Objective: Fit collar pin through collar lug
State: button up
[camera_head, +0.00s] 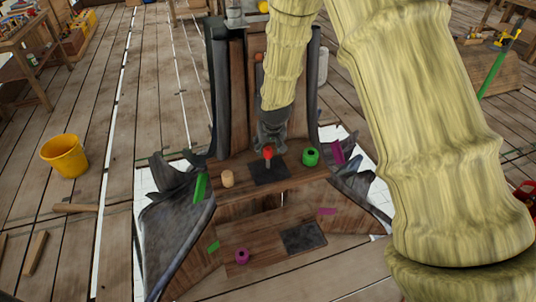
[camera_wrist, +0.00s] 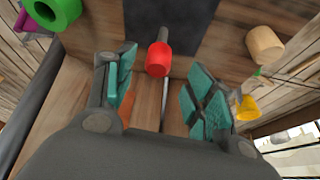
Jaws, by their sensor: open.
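A pin with a red head (camera_head: 267,152) and a thin grey shaft, which I take for the collar pin, shows just below my gripper (camera_head: 271,132). In the wrist view the red head (camera_wrist: 159,58) lies between the fingers of my gripper (camera_wrist: 160,85), with clear gaps on both sides. The shaft (camera_wrist: 165,97) runs down the picture from the head. My gripper is open, with teal pads, and holds nothing. I cannot tell which part is the collar lug. An orange part (camera_wrist: 127,105) is half hidden behind the left finger.
A green hollow cylinder (camera_head: 310,156), a dark square pad (camera_head: 269,174) and a tan cylinder (camera_head: 228,179) are close by on the wooden ledge. A magenta hollow cylinder (camera_head: 242,256) and another dark pad (camera_head: 304,238) are lower down. A yellow bucket (camera_head: 64,155) stands at left.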

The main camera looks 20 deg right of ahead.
aim_at(268, 149)
jog(key=shift+p+x, duration=1.3)
jog(key=shift+x, duration=1.6)
jog(key=shift+s+d, duration=0.15)
jog(key=shift+c, duration=0.2)
grip_shut()
jog(key=shift+r, duration=0.15)
